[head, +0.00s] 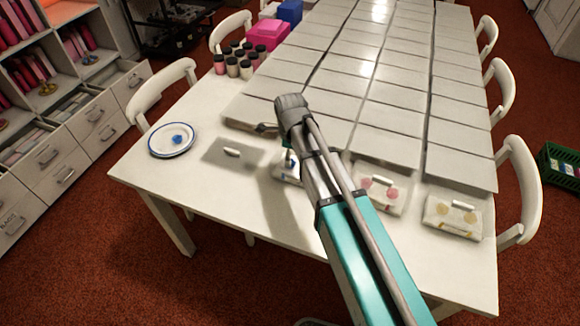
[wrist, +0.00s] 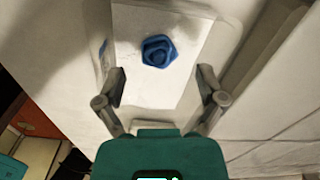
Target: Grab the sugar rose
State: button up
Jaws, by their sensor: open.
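A blue sugar rose (wrist: 159,50) lies on a pale rectangular surface (wrist: 190,25) in the wrist view. My gripper (wrist: 161,71) is open, with one finger on each side of the picture and nothing between them; the rose shows just ahead of the fingertips. I cannot tell the height between them. In the head view my arm hides most of the spot under the gripper. A small blue rose-like piece (head: 177,139) also lies on a white plate with a blue rim (head: 156,152) at the table's left; I cannot tell if it is the same rose.
White pieces with pink spots (head: 378,188) and yellowish spots (head: 455,214) lie along the near edge. A grey-white flat piece (head: 231,152) lies left of my arm. Several jars (head: 232,65) and a pink box (head: 267,35) stand farther back. The table's front left is clear.

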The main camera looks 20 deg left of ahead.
jog(key=shift+f+b, duration=1.35)
jog(key=shift+f, duration=0.3)
jog(key=shift+s, duration=0.1)
jog(key=c, duration=0.9)
